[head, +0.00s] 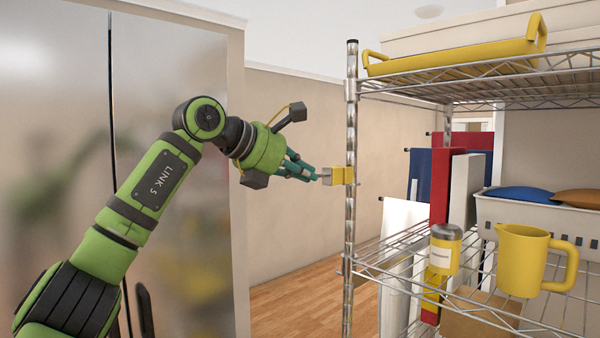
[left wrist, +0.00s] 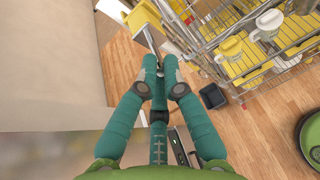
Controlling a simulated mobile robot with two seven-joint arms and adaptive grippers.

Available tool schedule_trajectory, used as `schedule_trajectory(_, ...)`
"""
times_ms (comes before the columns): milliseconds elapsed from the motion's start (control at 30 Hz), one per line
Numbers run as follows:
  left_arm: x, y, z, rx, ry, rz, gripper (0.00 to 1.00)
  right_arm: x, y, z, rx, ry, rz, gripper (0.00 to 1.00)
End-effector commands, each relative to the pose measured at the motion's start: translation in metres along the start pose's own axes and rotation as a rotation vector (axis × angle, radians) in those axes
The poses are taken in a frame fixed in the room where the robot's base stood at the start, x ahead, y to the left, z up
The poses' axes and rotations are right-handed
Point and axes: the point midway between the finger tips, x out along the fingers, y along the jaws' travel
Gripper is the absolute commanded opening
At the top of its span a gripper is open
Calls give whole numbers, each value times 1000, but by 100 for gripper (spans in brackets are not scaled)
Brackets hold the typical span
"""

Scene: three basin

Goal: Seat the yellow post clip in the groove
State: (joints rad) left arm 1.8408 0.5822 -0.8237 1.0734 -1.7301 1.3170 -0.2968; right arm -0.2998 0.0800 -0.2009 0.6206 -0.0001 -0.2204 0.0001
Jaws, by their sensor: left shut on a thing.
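The yellow post clip (head: 340,175) is at the shiny upright post (head: 350,130) of the wire rack, between the upper and lower shelves. It overlaps the post in the head view; I cannot tell whether it is around it or just against it. My left gripper (head: 317,175) is shut on the clip's grey tab, reaching in from the left. In the left wrist view my left gripper (left wrist: 160,62) has its fingers together on the tab, with the yellow clip (left wrist: 142,15) beyond. The groove cannot be made out. My right gripper is not in view.
A yellow tray (head: 455,55) lies on the upper shelf. A yellow jug (head: 522,262) and a yellow canister with a grey lid (head: 445,250) stand on the lower shelf, beside a white basket (head: 530,215). A metallic cabinet front (head: 175,75) stands left, behind my arm.

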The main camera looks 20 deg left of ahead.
Motion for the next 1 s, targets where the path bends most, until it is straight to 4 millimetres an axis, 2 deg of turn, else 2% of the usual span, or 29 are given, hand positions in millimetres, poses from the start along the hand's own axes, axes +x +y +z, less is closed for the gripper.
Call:
schedule_trajectory(600,18,3,9,1,-1,0,0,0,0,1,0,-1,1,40)
schedule_trajectory(1000,19,4,8,1,0,1,0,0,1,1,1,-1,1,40)
